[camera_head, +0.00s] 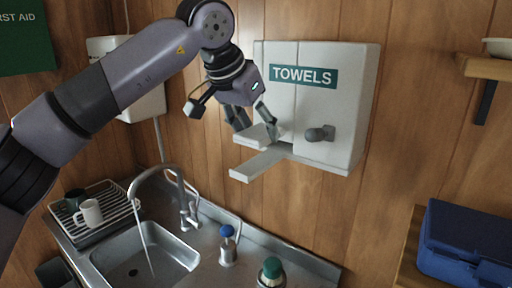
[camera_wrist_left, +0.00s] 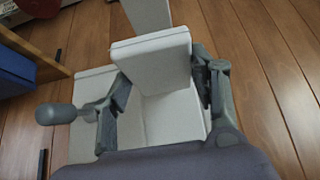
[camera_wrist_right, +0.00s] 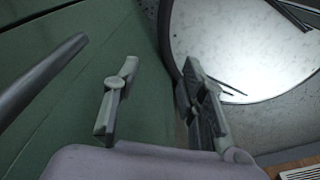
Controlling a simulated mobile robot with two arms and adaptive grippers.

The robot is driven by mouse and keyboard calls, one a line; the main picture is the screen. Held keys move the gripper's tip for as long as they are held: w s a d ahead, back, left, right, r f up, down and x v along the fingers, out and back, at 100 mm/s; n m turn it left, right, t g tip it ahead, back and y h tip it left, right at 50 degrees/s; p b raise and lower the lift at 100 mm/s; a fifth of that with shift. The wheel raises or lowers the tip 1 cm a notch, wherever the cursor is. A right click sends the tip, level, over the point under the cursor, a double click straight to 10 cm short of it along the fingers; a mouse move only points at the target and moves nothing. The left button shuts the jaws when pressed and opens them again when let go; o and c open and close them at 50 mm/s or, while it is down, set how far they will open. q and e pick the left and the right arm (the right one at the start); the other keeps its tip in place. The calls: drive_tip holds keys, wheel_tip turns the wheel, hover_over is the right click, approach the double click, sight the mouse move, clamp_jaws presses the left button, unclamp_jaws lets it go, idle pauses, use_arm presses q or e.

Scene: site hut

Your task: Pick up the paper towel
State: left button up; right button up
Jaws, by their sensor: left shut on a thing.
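The white towel dispenser (camera_head: 350,95) hangs on the wood wall with a green TOWELS label. My left gripper (camera_head: 256,122) is at its lower left opening, shut on a thick white paper towel (camera_head: 255,137). In the left wrist view the towel (camera_wrist_left: 152,52) sits between the two fingers (camera_wrist_left: 160,85), in front of the dispenser's white body. Whether the towel is clear of the opening I cannot tell. My right gripper (camera_wrist_right: 155,100) shows only in its own wrist view, its fingers apart with nothing between them.
A white ledge (camera_head: 257,163) juts out below the towel, and a grey knob (camera_head: 320,133) sticks out of the dispenser's front. Below are a sink (camera_head: 150,258) with running water, a dish rack (camera_head: 95,215) and bottles. A blue box (camera_head: 465,240) stands at the right.

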sight(256, 133)
use_arm(q)
wheel_tip(256, 133, up, 15)
drive_tip(key=p, duration=0.2)
idle(0.3)
